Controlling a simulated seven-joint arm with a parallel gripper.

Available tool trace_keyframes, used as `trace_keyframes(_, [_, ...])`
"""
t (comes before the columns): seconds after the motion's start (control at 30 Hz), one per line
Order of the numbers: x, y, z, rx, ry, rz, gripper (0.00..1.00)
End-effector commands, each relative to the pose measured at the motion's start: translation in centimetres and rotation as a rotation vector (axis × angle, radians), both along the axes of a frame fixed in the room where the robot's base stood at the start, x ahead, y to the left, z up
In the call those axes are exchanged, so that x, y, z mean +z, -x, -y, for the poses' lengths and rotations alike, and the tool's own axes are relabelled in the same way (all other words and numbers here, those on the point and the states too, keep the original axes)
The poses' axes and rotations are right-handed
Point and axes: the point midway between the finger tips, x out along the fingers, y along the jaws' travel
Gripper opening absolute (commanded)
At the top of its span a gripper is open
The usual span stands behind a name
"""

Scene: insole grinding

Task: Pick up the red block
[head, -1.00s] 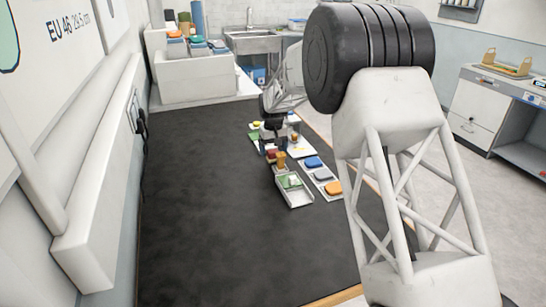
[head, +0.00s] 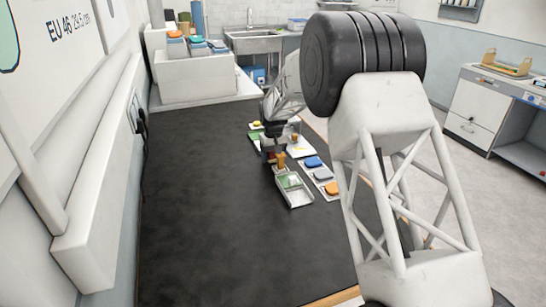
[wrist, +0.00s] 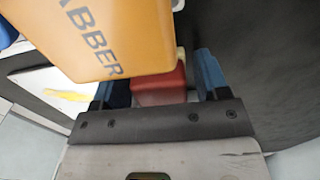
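The red block (wrist: 160,88) shows in the wrist view between the two blue-tipped fingers of my gripper (wrist: 161,84). The fingers stand apart, one on each side of it; a narrow gap shows on the right, and contact on the left is unclear. In the head view my gripper (head: 270,146) is down at the cluster of small items on the dark table, and the red block (head: 269,157) is mostly hidden beneath it.
A large orange block with lettering (wrist: 105,35) stands close to the fingers. Blue and orange pads (head: 332,188) lie to the right. The dark table (head: 205,220) is clear on the left.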

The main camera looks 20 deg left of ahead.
Motion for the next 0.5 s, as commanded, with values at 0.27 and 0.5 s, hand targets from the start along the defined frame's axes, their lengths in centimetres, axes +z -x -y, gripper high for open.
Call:
trace_keyframes(0.27, [0.02, -0.01, -0.01, 0.000, 0.000, 0.000, 0.29])
trace_keyframes(0.5, [0.09, -0.01, -0.01, 0.000, 0.000, 0.000, 0.29])
